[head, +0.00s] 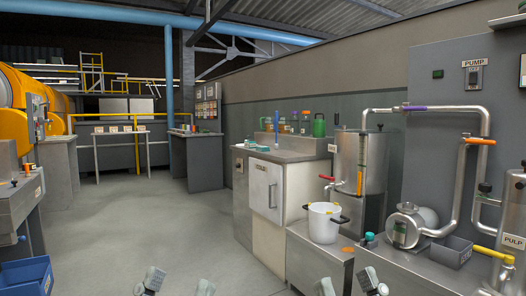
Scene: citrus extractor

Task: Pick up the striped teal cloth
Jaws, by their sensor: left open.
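A small flat teal item (251,141) lies on the grey counter (290,156) left of the middle of the head view, beside a pale item (262,148). It may be the striped teal cloth, but it is too small to make out stripes. My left gripper (178,284) is at the bottom edge, fingers spread and empty, well short of the counter. My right gripper (348,284) is also at the bottom edge, its fingertips apart with nothing seen between them. The lower parts of both grippers are out of frame.
A white pot (323,222) with dark handles stands on the low steel bench. A steel tank (361,164), pump (405,226) and pipes fill the right side. A blue crate (27,277) is at lower left. The grey floor (165,230) between is clear.

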